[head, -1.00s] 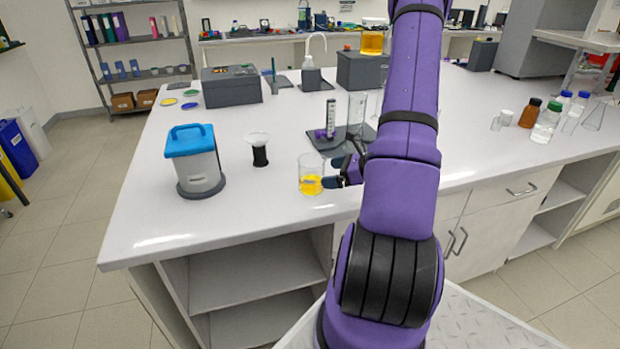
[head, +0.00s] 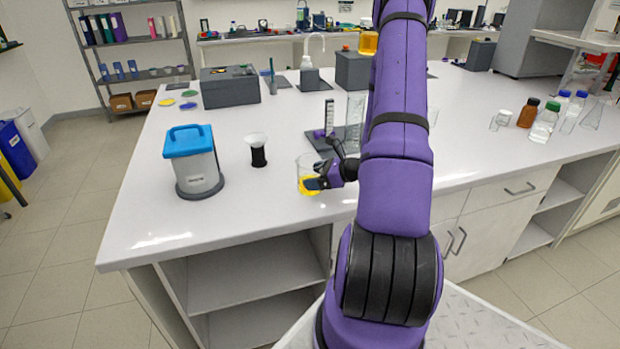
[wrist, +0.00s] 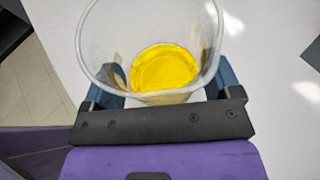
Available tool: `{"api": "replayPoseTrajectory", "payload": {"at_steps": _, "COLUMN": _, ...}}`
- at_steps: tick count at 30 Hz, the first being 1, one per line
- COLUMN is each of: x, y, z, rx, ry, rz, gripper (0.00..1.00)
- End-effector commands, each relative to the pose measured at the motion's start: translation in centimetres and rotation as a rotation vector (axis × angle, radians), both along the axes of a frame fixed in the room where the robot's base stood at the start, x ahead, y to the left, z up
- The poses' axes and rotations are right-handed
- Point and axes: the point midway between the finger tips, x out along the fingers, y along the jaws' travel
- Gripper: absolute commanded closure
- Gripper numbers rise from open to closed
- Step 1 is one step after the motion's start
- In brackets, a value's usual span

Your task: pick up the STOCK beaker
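A clear glass beaker with yellow liquid (head: 304,170) stands upright on the white bench near its front edge. No STOCK lettering can be read on it. My gripper (head: 317,175) is low at the beaker, with one finger passing in front of it. In the wrist view, the beaker (wrist: 155,65) sits between the two spread fingers of my gripper (wrist: 168,88), its yellow liquid seen from above. The fingers look open around the glass; firm contact on both sides does not show. Another vessel with amber liquid (head: 368,43) is at the back, partly behind my arm.
A black stand with a white funnel-like top (head: 257,150) and a blue-lidded container (head: 193,160) stand left of the beaker. A dark plate with a grey upright (head: 329,118) and a clear cylinder (head: 355,115) are behind. Bottles (head: 545,120) are far right.

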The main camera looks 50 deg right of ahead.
Motion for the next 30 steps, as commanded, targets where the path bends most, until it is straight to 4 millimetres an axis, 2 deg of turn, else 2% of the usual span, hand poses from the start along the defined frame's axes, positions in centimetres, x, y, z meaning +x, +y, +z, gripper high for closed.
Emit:
{"api": "replayPoseTrajectory", "payload": {"at_steps": 14, "x": 0.0, "y": 0.0, "z": 0.4, "rx": 0.0, "ry": -0.001, "rz": 0.0, "gripper": 0.48}}
{"api": "replayPoseTrajectory", "payload": {"at_steps": 20, "x": 0.0, "y": 0.0, "z": 1.5, "rx": -0.002, "ry": -0.002, "rz": 0.0, "gripper": 0.48}}
{"api": "replayPoseTrajectory", "payload": {"at_steps": 27, "x": 0.0, "y": 0.0, "z": 3.6, "rx": -0.002, "ry": -0.002, "rz": 0.001, "gripper": 0.48}}
{"api": "replayPoseTrajectory", "payload": {"at_steps": 30, "x": -1.1, "y": 0.1, "z": 3.6, "rx": 0.0, "ry": 0.001, "rz": -0.001, "gripper": 0.48}}
